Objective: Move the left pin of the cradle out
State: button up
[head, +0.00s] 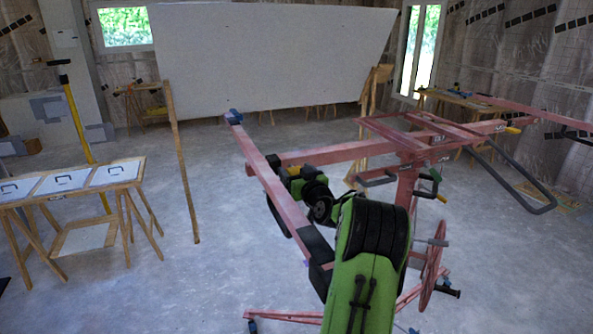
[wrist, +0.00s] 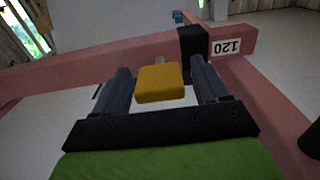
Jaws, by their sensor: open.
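The left pin's yellow block-shaped handle (wrist: 160,83) is in the middle of the wrist view, in front of the red cradle bar (wrist: 110,62). My gripper (wrist: 160,68) is open, with one dark finger on each side of the handle and a visible gap to each. A small grey stub shows behind the handle; the rest of the pin is hidden. In the head view the red cradle (head: 340,152) stands at centre right, and my gripper is at its left part beside a small yellow patch (head: 293,170). A second yellow handle (head: 513,130) shows on the right.
A large white panel (head: 270,60) stands behind the cradle. A wooden table (head: 128,184) is at left.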

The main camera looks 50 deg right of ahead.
grip_shut()
jog(key=shift+s+a+f+b, duration=0.3)
jog(key=shift+s+b, duration=0.25)
jog(key=shift+b, duration=0.55)
jog(key=shift+b+v, duration=0.95)
jog(key=shift+v, duration=0.15)
jog(key=shift+r, duration=0.2)
grip_release()
